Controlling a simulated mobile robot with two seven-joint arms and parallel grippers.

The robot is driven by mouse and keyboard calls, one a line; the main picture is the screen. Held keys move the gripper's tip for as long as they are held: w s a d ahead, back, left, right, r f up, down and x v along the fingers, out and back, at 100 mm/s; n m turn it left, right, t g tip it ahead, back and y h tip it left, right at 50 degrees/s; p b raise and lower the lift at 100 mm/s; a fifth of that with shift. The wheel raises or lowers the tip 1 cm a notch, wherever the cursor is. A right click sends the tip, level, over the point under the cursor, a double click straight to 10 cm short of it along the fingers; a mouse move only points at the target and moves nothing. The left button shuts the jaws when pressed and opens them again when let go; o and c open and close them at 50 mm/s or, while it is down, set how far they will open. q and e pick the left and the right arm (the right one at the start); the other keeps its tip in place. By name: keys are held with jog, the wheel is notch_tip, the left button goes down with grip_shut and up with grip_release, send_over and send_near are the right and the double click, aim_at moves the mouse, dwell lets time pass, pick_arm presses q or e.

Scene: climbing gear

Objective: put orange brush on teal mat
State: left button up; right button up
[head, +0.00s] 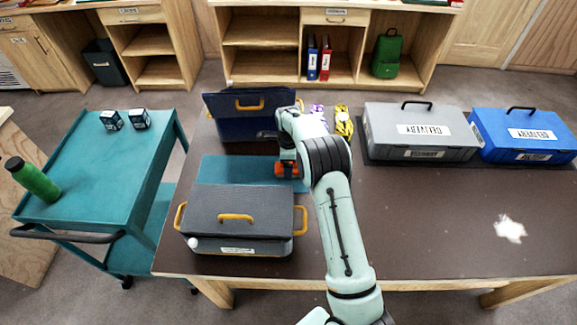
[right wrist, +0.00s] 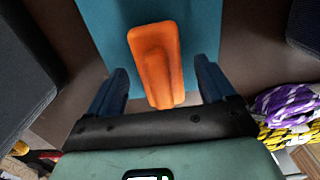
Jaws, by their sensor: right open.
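The orange brush (right wrist: 158,62) lies over the teal mat (right wrist: 98,18) in the right wrist view, its narrower end pointing back toward my palm. In the head view, parts of the brush (head: 281,170) show beneath my right gripper (head: 289,168), at the right part of the teal mat (head: 222,170). My right gripper (right wrist: 160,68) is open, with a finger on each side of the brush and gaps between. Whether the brush rests fully on the mat is hard to tell. My left gripper is not in view.
A grey case with yellow handles (head: 238,215) stands in front of the mat, and an open dark blue case (head: 248,120) behind it. Purple rope (right wrist: 285,105) and yellow rope (head: 344,124) lie right of the arm. Grey (head: 420,130) and blue (head: 522,135) boxes stand farther right.

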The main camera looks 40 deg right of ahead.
notch_tip(320, 180, up, 10)
jog(key=shift+r+p, duration=0.15)
jog(key=shift+p, duration=0.2)
dwell(0.4)
